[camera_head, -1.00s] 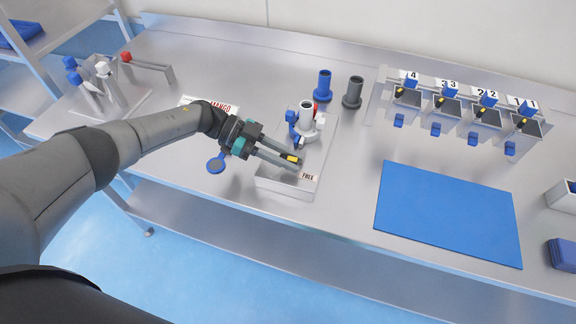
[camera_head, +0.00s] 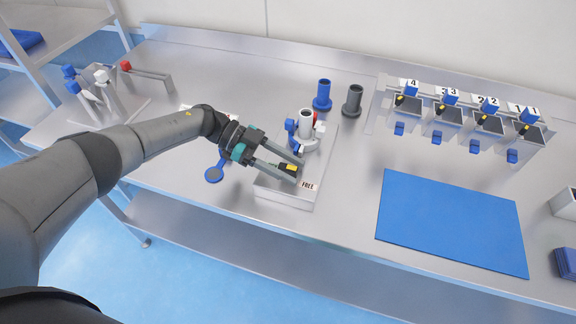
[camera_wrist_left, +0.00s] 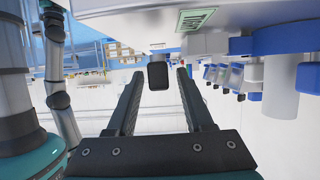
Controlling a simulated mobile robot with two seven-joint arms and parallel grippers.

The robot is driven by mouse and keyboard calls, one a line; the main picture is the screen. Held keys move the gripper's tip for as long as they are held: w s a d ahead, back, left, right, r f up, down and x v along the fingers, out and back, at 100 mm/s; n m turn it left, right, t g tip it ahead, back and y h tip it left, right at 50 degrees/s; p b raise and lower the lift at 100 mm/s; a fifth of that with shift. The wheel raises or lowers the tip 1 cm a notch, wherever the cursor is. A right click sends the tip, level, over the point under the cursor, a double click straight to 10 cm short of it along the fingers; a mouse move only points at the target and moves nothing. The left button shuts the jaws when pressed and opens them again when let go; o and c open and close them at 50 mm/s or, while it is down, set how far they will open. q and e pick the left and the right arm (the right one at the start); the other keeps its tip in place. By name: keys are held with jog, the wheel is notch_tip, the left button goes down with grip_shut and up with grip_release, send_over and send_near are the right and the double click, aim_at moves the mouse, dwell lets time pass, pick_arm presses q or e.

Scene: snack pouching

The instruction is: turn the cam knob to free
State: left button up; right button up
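The cam knob (camera_head: 291,167) is a small dark block with a yellow mark, on the front part of a grey fixture base (camera_head: 286,196). A white label reading FREE (camera_head: 307,186) is just in front of it. My left gripper (camera_head: 294,169) reaches in from the left with its fingers at the knob. In the left wrist view the dark knob (camera_wrist_left: 157,76) shows between the two spread fingertips (camera_wrist_left: 160,78), with a gap at each side. The fingers partly hide the knob in the head view. My right gripper is not in view.
A white and blue clamp assembly (camera_head: 305,128) stands behind the knob on the fixture. Blue (camera_head: 323,95) and dark grey (camera_head: 352,100) cylinders stand behind it. A blue mat (camera_head: 450,221) and numbered dispensers (camera_head: 465,118) are to the right.

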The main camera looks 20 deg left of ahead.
pick_arm(q)
jog(key=shift+a, duration=0.1)
jog(key=b+v, duration=0.4)
jog(key=v, duration=1.1)
jog(key=shift+r, duration=0.15)
